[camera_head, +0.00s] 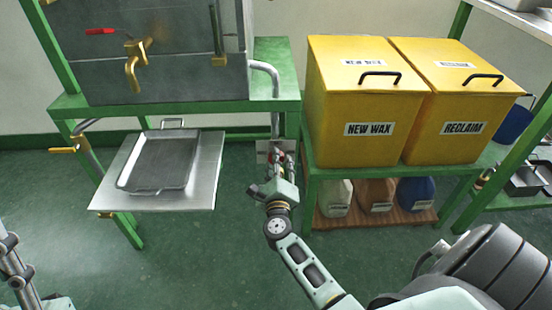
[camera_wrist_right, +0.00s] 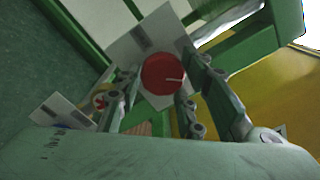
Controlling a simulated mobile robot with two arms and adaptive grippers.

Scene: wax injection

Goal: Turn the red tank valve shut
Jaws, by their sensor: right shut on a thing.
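A round red knob (camera_wrist_right: 163,73) with a pale line on its face sits in front of a grey plate in the right wrist view, between the fingers of my right gripper (camera_wrist_right: 158,95). In the head view my right gripper (camera_head: 276,165) reaches in low beside the green stand, right of the tray shelf. It is shut on the red knob, which is mostly hidden there. A separate red lever (camera_head: 102,31) lies level beside a brass tap (camera_head: 135,65) on the grey tank (camera_head: 170,75). Part of my left gripper (camera_head: 15,265) shows at the lower left edge; its fingertips are not clear.
A metal tray (camera_head: 160,188) lies on a pale shelf (camera_head: 213,165) left of my right gripper. Two yellow bins, NEW WAX (camera_head: 345,90) and RECLAIM (camera_head: 460,95), stand on a green bench to the right. Several jugs stand below. A silver pipe (camera_head: 274,85) runs down above my gripper.

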